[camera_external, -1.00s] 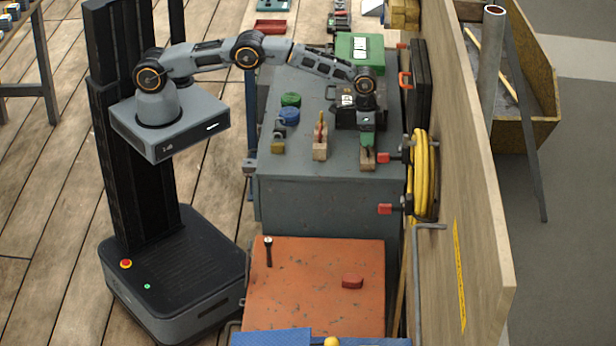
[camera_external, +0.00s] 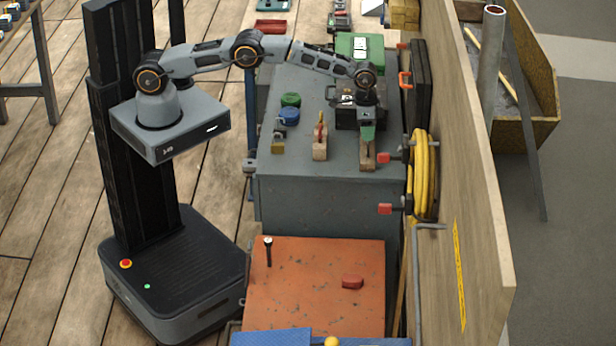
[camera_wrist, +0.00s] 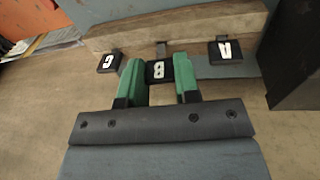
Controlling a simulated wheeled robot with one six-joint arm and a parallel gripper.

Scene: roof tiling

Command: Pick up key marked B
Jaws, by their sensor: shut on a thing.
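Key B (camera_wrist: 160,71) has a black head with a white letter. In the wrist view it sits between the green fingers of my gripper (camera_wrist: 158,66), which is shut on it. Its grey shank points toward the wooden block (camera_wrist: 180,28); whether its tip is still in the block I cannot tell. Key C (camera_wrist: 108,63) is on the left and key A (camera_wrist: 225,50) on the right, both by the block. In the external view my gripper (camera_external: 367,132) points down just above the wooden block (camera_external: 367,157) on the grey cabinet. The key letters cannot be read there.
Another wooden block (camera_external: 320,150) with an upright coloured piece stands to the left, beside blue (camera_external: 289,116) and green (camera_external: 290,100) round items. A green case (camera_external: 360,47) lies behind. A board wall (camera_external: 470,150) with a yellow coil (camera_external: 425,175) bounds the right side.

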